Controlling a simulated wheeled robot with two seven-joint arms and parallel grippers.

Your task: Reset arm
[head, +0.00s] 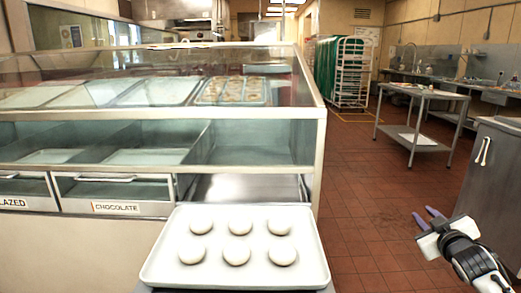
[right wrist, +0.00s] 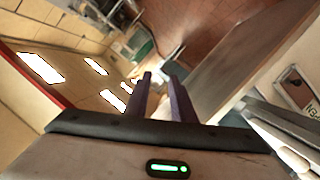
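My right gripper (head: 427,216) is at the lower right of the head view, held over the tiled floor to the right of the tray. Its two purple fingers are a little apart with nothing between them. The right wrist view also shows the fingers (right wrist: 160,78) apart and empty. My left gripper is in neither view. A white tray (head: 160,270) with several round pale dough pieces (head: 237,256) is at the front centre, well left of my right gripper.
A glass display case (head: 312,140) with trays fills the left. A grey cabinet (head: 490,170) stands close to my right gripper at the right edge. A steel table (head: 425,147) and a green rack (head: 350,75) are farther back. Open floor (head: 365,210) lies between.

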